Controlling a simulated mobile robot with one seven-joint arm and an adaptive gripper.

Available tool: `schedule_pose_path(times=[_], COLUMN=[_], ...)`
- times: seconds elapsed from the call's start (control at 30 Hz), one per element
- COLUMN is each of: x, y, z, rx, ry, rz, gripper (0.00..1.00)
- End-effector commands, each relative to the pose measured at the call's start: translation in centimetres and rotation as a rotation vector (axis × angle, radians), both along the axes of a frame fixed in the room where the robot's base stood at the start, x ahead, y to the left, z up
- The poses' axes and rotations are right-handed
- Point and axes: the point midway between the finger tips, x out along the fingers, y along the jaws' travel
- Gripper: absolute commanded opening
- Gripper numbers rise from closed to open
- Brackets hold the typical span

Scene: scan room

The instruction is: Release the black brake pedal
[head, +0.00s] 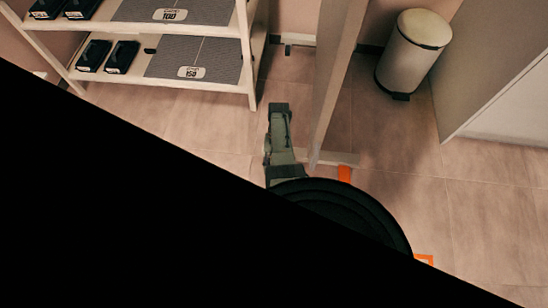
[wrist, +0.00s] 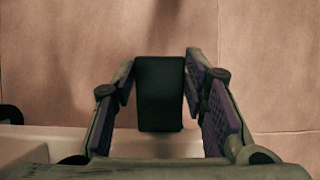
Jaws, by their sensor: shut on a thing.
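The black brake pedal (wrist: 161,110) is a dark, flat-faced block in the middle of the wrist view. My gripper (wrist: 160,88) has one finger on each side of it and is shut on it. The purple inner pads line both fingers. In the head view my gripper (head: 279,118) shows from above, grey-green with a dark end, beside the thin upright panel. In that view I cannot tell the pedal apart from the dark gripper end. What the pedal is fixed to is hidden.
A pale upright panel (head: 336,75) stands close right of my gripper. A shelf rack (head: 249,60) with grey mats and black items is at upper left. A pedal bin (head: 412,55) stands at upper right. Tiled floor is open at right; a large black area hides the lower left.

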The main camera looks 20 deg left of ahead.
Motion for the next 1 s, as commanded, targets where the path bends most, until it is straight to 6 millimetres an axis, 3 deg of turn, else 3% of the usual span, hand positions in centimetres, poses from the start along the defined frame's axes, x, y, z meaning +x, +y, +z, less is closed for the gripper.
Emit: schedule_pose_path(times=[0.27, 0.3, 0.5, 0.6, 0.87, 1.0], x=[0.0, 0.0, 0.0, 0.0, 0.0, 0.6], y=[0.0, 0.0, 0.0, 0.0, 0.0, 0.2], z=[0.0, 0.0, 0.0, 0.0, 0.1, 1.0], rx=[-0.001, -0.001, 0.0, 0.0, 0.0, 0.002], ry=[0.002, 0.002, 0.001, 0.0, 0.0, -0.003], rz=[-0.001, -0.001, 0.0, 0.0, 0.0, 0.0], gripper=[0.0, 0.42, 0.56, 0.6, 0.6, 0.6])
